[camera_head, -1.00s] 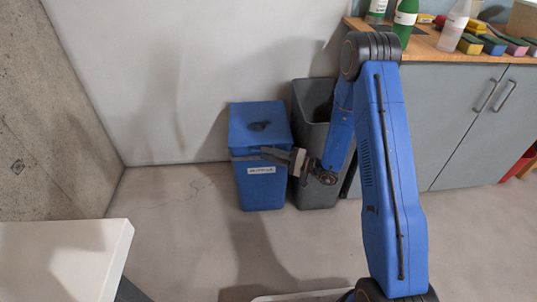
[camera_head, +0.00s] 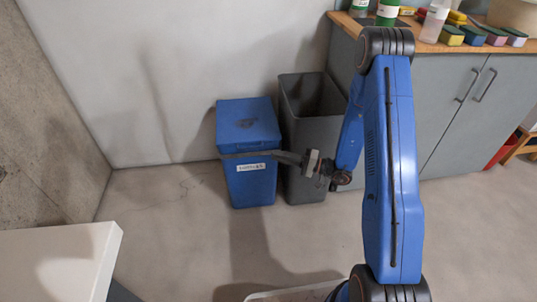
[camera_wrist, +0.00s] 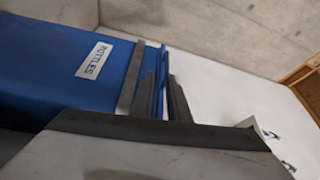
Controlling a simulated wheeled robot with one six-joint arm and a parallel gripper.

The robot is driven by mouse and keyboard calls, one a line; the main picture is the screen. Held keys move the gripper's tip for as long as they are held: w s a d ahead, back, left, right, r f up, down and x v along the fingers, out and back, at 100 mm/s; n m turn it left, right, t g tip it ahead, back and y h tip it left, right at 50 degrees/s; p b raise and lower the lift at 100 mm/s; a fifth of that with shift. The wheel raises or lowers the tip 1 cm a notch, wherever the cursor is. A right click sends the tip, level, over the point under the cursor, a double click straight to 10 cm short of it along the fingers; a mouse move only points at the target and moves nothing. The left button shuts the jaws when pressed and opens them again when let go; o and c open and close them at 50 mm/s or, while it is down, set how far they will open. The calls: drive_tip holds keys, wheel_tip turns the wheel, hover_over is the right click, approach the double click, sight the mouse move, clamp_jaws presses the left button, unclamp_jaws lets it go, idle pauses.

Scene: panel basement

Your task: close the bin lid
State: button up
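The blue bin (camera_head: 250,184) stands against the wall, with a white label on its front. Its blue lid (camera_head: 248,112) lies over the top and looks down or nearly down; I cannot tell whether a small gap is left above the dark rim. In the wrist view the bin (camera_wrist: 55,60) appears sideways, with its label and the lid's thin blue edge (camera_wrist: 163,62). My gripper (camera_head: 285,157) is at the bin's front right, at rim height. Its dark fingers (camera_wrist: 165,98) are close together near the lid's edge; contact and opening are unclear.
An open grey bin (camera_head: 308,130) stands right beside the blue bin, behind my gripper. A grey cabinet (camera_head: 440,110) with bottles and sponges on its wooden top is at the right. A white tabletop (camera_head: 60,262) is at the lower left. Floor in front is clear.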

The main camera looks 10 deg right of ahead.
drive_tip(key=v, duration=0.8)
idle(0.4)
drive_tip(key=s+a+r+n+g+h, duration=0.3)
drive_tip(key=s+r+g, duration=0.2)
drive_tip(key=s+r, duration=0.4)
drive_tip(key=s+a+r+n+g+h, duration=0.2)
drive_tip(key=s+a+r+g+h, duration=0.1)
drive_tip(key=s+r+g, duration=0.45)
drive_tip(key=s+d+r+m+t+h, duration=0.2)
drive_tip(key=s+d+r+t+h, duration=0.8)
drive_tip(key=s, duration=0.6)
drive_tip(key=shift+d+r+h, duration=0.7)
drive_tip(key=shift+d+r, duration=0.15)
drive_tip(key=shift+d, duration=0.35)
